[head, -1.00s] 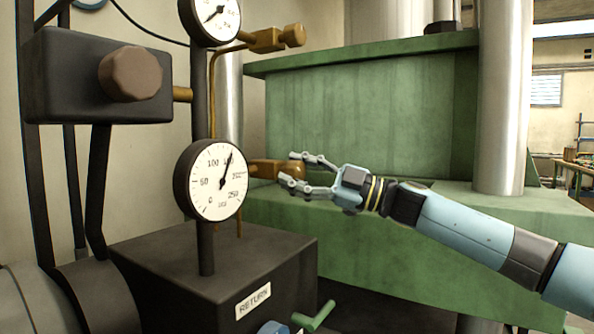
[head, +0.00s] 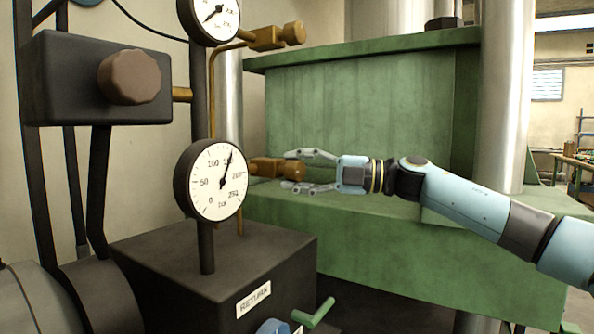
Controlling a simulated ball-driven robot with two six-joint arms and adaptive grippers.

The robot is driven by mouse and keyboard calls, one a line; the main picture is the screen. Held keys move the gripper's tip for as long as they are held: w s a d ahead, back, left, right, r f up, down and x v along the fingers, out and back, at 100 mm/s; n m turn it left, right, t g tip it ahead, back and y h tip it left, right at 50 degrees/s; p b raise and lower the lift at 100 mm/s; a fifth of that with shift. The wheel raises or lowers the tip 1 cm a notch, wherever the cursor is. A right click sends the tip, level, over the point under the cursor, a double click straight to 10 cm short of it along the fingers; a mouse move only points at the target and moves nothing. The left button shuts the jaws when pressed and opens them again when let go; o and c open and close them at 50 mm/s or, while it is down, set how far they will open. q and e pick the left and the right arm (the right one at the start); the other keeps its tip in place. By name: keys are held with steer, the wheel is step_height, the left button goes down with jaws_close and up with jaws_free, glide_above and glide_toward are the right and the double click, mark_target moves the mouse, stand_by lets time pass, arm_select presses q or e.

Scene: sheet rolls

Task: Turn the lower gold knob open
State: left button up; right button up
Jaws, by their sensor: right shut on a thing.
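The lower gold knob (head: 294,170) is a small round brass knob at the end of a brass valve body (head: 267,167), right of the lower pressure gauge (head: 217,180). My right gripper (head: 291,171) reaches in from the right, with one finger above the knob and one below. It is shut on the knob, whose front face shows between the fingers. The lower gauge's needle points up and slightly right. My left gripper is not in view.
An upper gold knob (head: 294,33) sits beside the upper gauge (head: 212,15). A brown knob (head: 130,76) on a black box is at the left. A green lever (head: 315,313) is below, near the RETURN label (head: 253,299). The green press (head: 370,120) stands behind.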

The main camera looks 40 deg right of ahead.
steer(key=shift+f, duration=0.15)
steer(key=o, duration=1.2)
steer(key=shift+v, duration=5.95)
steer(key=shift+s, duration=0.1)
